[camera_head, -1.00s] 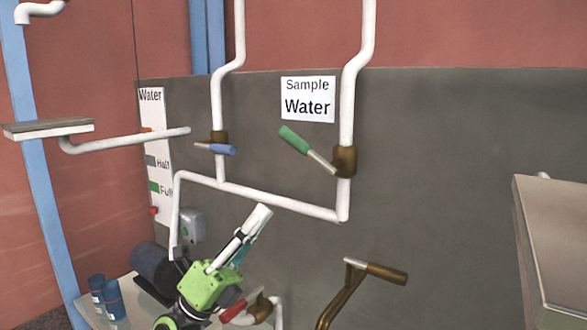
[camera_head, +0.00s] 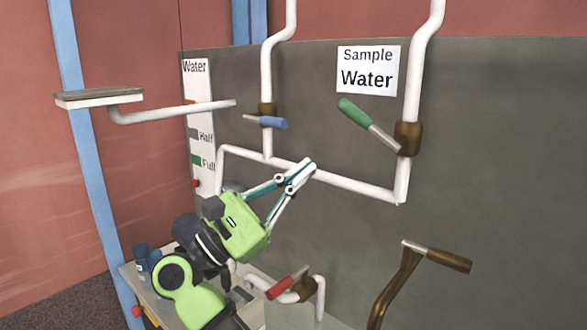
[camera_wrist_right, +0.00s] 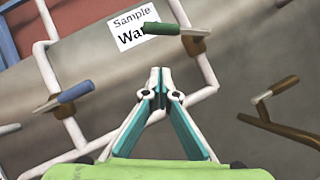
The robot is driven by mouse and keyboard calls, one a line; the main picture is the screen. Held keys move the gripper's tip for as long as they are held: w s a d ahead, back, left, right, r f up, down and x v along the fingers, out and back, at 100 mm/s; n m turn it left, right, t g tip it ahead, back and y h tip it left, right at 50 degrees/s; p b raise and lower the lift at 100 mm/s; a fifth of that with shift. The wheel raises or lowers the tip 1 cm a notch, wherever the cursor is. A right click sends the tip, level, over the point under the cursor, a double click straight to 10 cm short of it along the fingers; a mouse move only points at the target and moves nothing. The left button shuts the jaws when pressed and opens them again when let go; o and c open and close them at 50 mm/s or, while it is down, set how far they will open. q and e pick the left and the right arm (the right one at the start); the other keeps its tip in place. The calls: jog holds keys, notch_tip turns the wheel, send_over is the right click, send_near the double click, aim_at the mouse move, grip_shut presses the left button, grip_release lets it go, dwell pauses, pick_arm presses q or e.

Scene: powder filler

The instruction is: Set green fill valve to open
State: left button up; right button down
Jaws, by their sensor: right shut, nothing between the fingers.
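The green fill valve handle (camera_head: 356,114) is a green grip on a metal lever. It slants up and to the left from a brown valve body (camera_head: 407,138) on the right white pipe, below the "Sample Water" sign. In the right wrist view the green handle (camera_wrist_right: 162,29) lies beyond and above the fingertips. My right gripper (camera_head: 309,166) is shut and empty, below and left of the green handle and apart from it. Its fingertips meet in the right wrist view (camera_wrist_right: 160,70). In the head view they overlap the white cross pipe. My left gripper is not in view.
A blue-handled valve (camera_head: 270,122) sits on the left pipe, and a red-handled valve (camera_head: 288,282) is low by the bench. A brown crank handle (camera_head: 447,260) is at lower right. White pipes (camera_head: 350,184) run close around the gripper. The grey wall at right is bare.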

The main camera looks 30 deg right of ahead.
aim_at(355, 114)
jog(key=s+d+r+p, duration=0.1)
jog(key=d+r+p, duration=0.4)
jog(key=d+r, duration=0.1)
jog(key=shift+d, duration=0.15)
dwell(0.3)
